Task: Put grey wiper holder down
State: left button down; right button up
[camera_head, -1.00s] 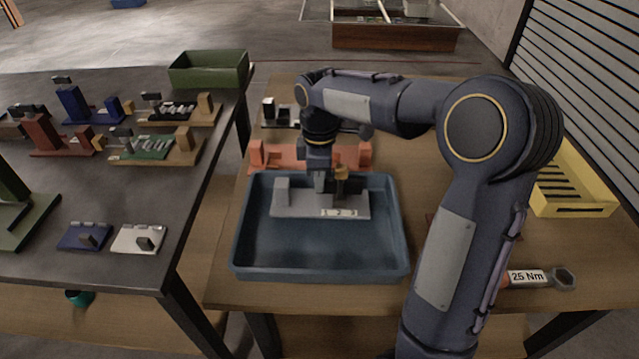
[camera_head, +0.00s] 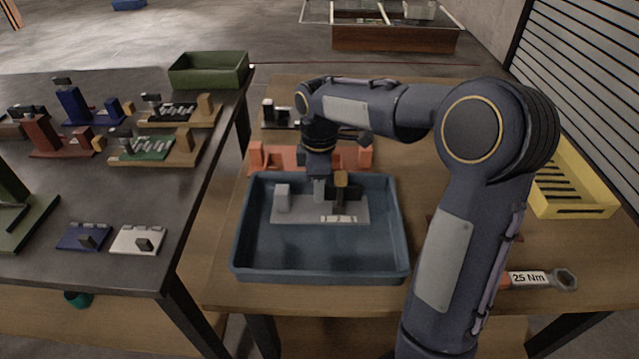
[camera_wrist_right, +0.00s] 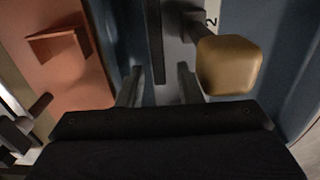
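The grey wiper holder (camera_head: 300,212) is a flat plate with an upright block at its left, a white label at its front edge and a brown knob (camera_head: 341,179) near its middle. It lies inside the blue tray (camera_head: 320,273), toward the back. My right gripper (camera_head: 325,198) is over the holder. In the right wrist view my right gripper's two fingers (camera_wrist_right: 159,84) are apart, with a gap around a narrow dark upright part. The brown knob (camera_wrist_right: 230,65) is just right of the fingers. My left gripper is not in view.
An orange holder (camera_head: 283,156) stands right behind the tray. A yellow crate (camera_head: 573,205) and a torque wrench (camera_head: 535,279) are at the right. The dark table (camera_head: 115,205) at left carries several holders and a green bin (camera_head: 209,70). The tray's front half is empty.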

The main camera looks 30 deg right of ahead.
notch_tip(320, 180, up, 12)
jog(key=p, duration=0.2)
jog(key=s+a+f+m+t+y, duration=0.1)
jog(key=s+a+f+m+t, duration=0.1)
jog(key=s+m, duration=0.2)
jog(key=s+a+f+m+t+y, duration=0.1)
jog(key=s+a+f+m, duration=0.2)
jog(key=s, duration=0.8)
jog(key=s+a+f+m+t+y, duration=0.1)
jog(key=s+a+f+m+t, duration=0.1)
jog(key=s+m, duration=0.4)
jog(key=shift+s+a+f+t+y, duration=0.2)
jog(key=shift+s+f, duration=0.1)
jog(key=shift+s, duration=0.15)
jog(key=shift+s+a+f+t+y, duration=0.15)
jog(key=shift+s+f+y, duration=0.1)
jog(key=shift+s, duration=0.2)
notch_tip(320, 180, up, 9)
jog(key=p, duration=0.9)
jog(key=shift+r+p, duration=0.15)
jog(key=shift+p, duration=0.15)
